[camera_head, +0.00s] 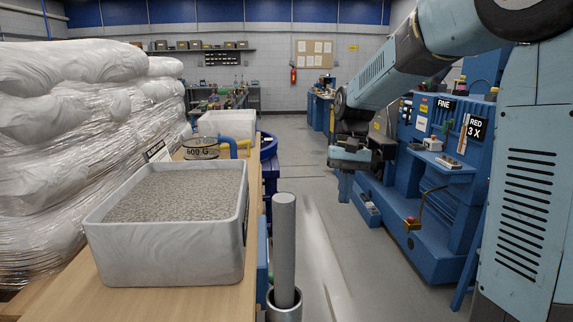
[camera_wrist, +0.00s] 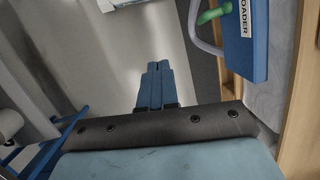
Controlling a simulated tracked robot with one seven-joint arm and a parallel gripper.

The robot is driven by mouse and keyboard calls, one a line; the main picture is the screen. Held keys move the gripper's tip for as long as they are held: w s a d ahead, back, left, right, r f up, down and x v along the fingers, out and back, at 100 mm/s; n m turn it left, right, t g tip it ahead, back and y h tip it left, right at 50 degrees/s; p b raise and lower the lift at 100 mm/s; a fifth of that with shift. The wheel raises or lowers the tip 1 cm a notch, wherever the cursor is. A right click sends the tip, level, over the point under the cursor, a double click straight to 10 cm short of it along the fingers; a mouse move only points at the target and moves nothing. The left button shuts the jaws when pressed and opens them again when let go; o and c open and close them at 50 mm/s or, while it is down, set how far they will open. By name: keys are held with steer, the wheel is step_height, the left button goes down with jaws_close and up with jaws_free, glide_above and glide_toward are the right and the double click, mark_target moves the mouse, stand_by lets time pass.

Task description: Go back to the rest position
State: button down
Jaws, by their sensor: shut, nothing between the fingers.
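My gripper (camera_head: 345,187) hangs in the air over the aisle, to the right of the wooden bench, with its fingers pointing down. In the wrist view the two blue fingers (camera_wrist: 155,84) are together and hold nothing, with grey floor behind them. My arm comes in from the upper right of the head view and bends down at the wrist. Nothing touches the gripper in either view.
A white bin of grey pellets (camera_head: 170,237) stands on the wooden bench (camera_head: 130,302), beside wrapped white sacks (camera_head: 60,160). A grey upright post (camera_head: 284,240) stands at the bench's edge. Blue machinery (camera_head: 425,225) lines the right. The aisle floor (camera_head: 305,165) is clear.

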steer(key=s+d+r+t, duration=0.1)
steer(key=s+d+t, duration=0.1)
steer(key=s, duration=0.5)
steer(key=s+d+r+t, duration=0.2)
steer(key=s+d+t, duration=0.1)
steer(key=s, duration=0.4)
steer(key=s+d+r+t+h, duration=0.1)
steer(key=s+d+t, duration=0.2)
steer(key=s, duration=0.3)
steer(key=shift+s+d+r, duration=0.35)
steer(key=shift+s+d, duration=0.05)
steer(key=shift+d, duration=0.35)
